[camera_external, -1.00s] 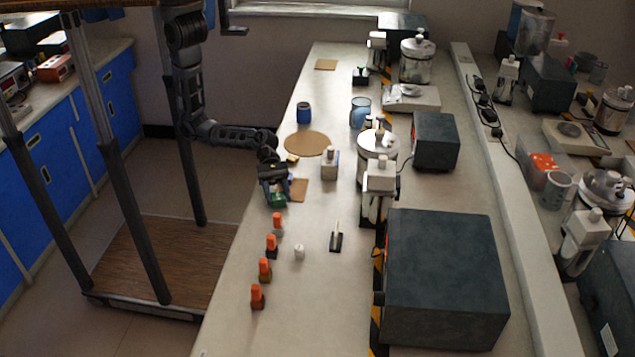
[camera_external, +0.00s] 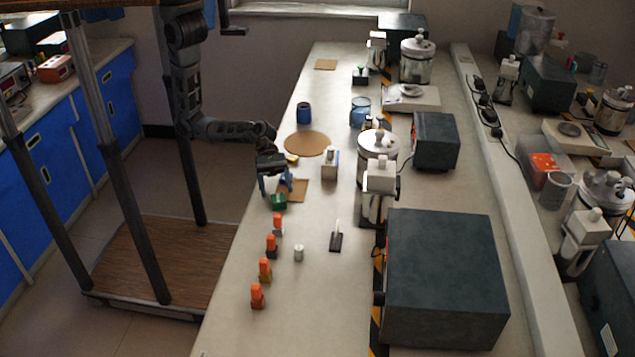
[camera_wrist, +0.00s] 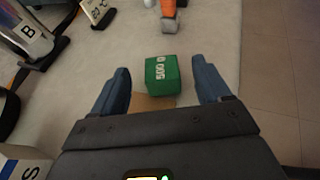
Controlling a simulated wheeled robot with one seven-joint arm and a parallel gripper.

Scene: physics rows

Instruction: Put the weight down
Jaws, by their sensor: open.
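The weight is a green block marked "500 g" (camera_wrist: 163,75). It stands on the bench, on or against the edge of a square tan mat (camera_external: 296,190); I cannot tell which. The weight also shows in the external view (camera_external: 278,202). My gripper (camera_external: 276,184) is open, with its two blue fingers apart. In the wrist view the weight lies ahead of and between the fingertips of my gripper (camera_wrist: 163,82), with gaps on both sides. Nothing is held.
Several orange-topped items (camera_external: 271,246) stand in a row in front of the weight. A small metal cylinder (camera_external: 299,253) and a dark stand (camera_external: 336,241) are to their right.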

